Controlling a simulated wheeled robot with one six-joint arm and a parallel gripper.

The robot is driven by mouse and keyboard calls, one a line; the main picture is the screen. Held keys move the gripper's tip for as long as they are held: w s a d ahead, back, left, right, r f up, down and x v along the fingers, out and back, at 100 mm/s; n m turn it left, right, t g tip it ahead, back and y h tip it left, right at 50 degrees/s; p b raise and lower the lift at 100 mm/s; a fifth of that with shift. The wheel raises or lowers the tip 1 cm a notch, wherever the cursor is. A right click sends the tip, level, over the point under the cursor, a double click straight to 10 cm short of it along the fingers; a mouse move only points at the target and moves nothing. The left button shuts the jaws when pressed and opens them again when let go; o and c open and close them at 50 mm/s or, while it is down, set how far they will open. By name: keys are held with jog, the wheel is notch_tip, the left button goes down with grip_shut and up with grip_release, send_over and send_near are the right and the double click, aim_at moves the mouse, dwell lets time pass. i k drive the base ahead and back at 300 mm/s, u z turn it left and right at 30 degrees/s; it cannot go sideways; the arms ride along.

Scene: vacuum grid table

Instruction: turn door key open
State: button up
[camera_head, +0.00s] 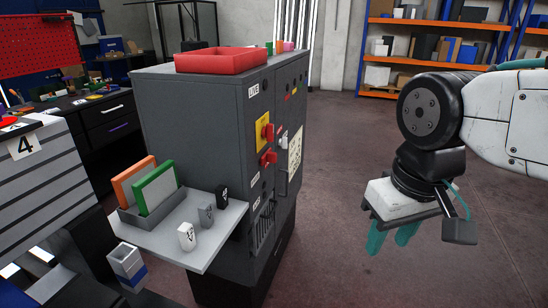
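A dark grey control cabinet (194,130) stands left of centre, its door side facing right. A red rotary switch (267,131) on a yellow plate and a second red switch (268,158) sit on its near door panel. A small pale fitting (283,140) is beside them; I cannot tell whether it is the key. The doors look shut. My gripper (391,241) hangs to the right of the cabinet, over open floor, clear of the panel. Its two teal fingers point down, apart, with nothing visible between them.
A red tray (221,61) lies on the cabinet top. Orange shelving (430,66) stands at the back. The floor (345,135) between cabinet and arm is clear.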

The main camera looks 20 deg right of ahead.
aim_at(283, 143)
jog(key=z, duration=0.05)
jog(key=k, duration=0.25)
jog(key=z, duration=0.5)
jog(key=i, duration=1.25)
jog(key=u, duration=0.55)
